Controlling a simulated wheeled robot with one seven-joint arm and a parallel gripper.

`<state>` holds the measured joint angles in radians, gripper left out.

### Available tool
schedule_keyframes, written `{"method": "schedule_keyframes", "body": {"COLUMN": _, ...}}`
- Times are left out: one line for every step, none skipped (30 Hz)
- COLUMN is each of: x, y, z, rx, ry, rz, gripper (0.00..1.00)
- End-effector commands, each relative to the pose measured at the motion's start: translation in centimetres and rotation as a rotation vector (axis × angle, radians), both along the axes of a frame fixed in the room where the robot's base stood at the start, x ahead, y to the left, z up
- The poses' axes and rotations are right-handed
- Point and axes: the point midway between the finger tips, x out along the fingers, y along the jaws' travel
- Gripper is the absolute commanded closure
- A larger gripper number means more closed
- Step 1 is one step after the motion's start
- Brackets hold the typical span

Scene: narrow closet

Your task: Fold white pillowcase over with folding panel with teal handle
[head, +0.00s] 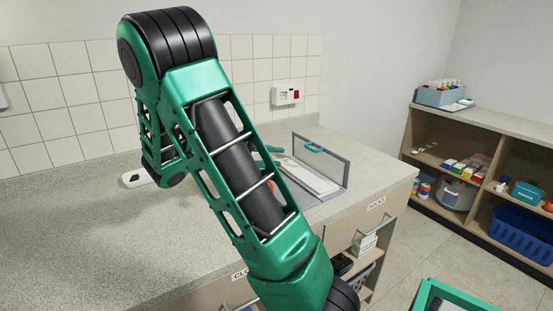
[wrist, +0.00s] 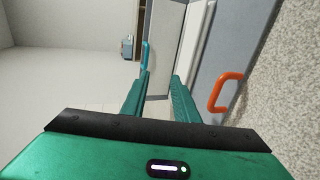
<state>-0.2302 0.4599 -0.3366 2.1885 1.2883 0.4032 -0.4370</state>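The white pillowcase (head: 308,178) lies as a flat narrow strip on the grey folding board on the counter. It also shows in the wrist view (wrist: 191,45). The folding panel (head: 338,167) stands raised along the pillowcase's far side. Its teal handle (head: 314,147) is on the panel's upper part. In the wrist view the teal handle (wrist: 146,55) appears close to the left fingertip; I cannot tell whether they touch. My gripper (wrist: 161,78) is open, its fingers apart with nothing seen between them. My arm hides most of the gripper and part of the board in the head view.
An orange handle (wrist: 225,91) is on the board to the right of my fingers. A white device (head: 137,178) lies on the counter at left. A wall outlet box (head: 286,95) is behind. Shelves (head: 480,150) stand at right; the counter's front left is clear.

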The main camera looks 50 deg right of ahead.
Motion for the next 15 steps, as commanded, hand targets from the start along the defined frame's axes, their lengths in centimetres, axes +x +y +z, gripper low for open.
{"method": "schedule_keyframes", "body": {"x": 0.0, "y": 0.1, "z": 0.0, "rx": 0.000, "ry": 0.000, "rz": 0.000, "gripper": 0.73}}
{"method": "schedule_keyframes", "body": {"x": 0.0, "y": 0.1, "z": 0.0, "rx": 0.000, "ry": 0.000, "rz": 0.000, "gripper": 0.73}}
{"method": "schedule_keyframes", "body": {"x": 0.0, "y": 0.1, "z": 0.0, "rx": 0.000, "ry": 0.000, "rz": 0.000, "gripper": 0.73}}
{"method": "schedule_keyframes", "body": {"x": 0.0, "y": 0.0, "z": 0.0, "rx": 0.000, "ry": 0.000, "rz": -0.001, "gripper": 0.73}}
{"method": "schedule_keyframes", "body": {"x": 0.0, "y": 0.0, "z": 0.0, "rx": 0.000, "ry": 0.000, "rz": -0.001, "gripper": 0.73}}
{"method": "schedule_keyframes", "body": {"x": 0.0, "y": 0.0, "z": 0.0, "rx": 0.000, "ry": 0.000, "rz": -0.001, "gripper": 0.73}}
{"method": "schedule_keyframes", "body": {"x": 0.0, "y": 0.0, "z": 0.0, "rx": 0.000, "ry": 0.000, "rz": -0.001, "gripper": 0.75}}
{"method": "schedule_keyframes", "body": {"x": 0.0, "y": 0.0, "z": 0.0, "rx": 0.000, "ry": -0.002, "rz": -0.002, "gripper": 0.82}}
{"method": "schedule_keyframes", "body": {"x": 0.0, "y": 0.0, "z": 0.1, "rx": -0.002, "ry": -0.009, "rz": -0.004, "gripper": 0.92}}
{"method": "schedule_keyframes", "body": {"x": 0.0, "y": -0.1, "z": 0.2, "rx": -0.003, "ry": -0.022, "rz": -0.008, "gripper": 0.99}}
{"method": "schedule_keyframes", "body": {"x": 0.0, "y": -0.2, "z": 0.3, "rx": -0.005, "ry": -0.042, "rz": -0.016, "gripper": 1.00}}
{"method": "schedule_keyframes", "body": {"x": -0.1, "y": -0.4, "z": 0.6, "rx": -0.009, "ry": -0.083, "rz": -0.032, "gripper": 1.00}}
{"method": "schedule_keyframes", "body": {"x": -0.1, "y": -0.6, "z": 0.9, "rx": -0.015, "ry": -0.125, "rz": -0.049, "gripper": 1.00}}
{"method": "schedule_keyframes", "body": {"x": -0.2, "y": -0.9, "z": 1.2, "rx": -0.022, "ry": -0.177, "rz": -0.069, "gripper": 1.00}}
{"method": "schedule_keyframes", "body": {"x": -0.3, "y": -1.3, "z": 1.7, "rx": -0.031, "ry": -0.260, "rz": -0.101, "gripper": 1.00}}
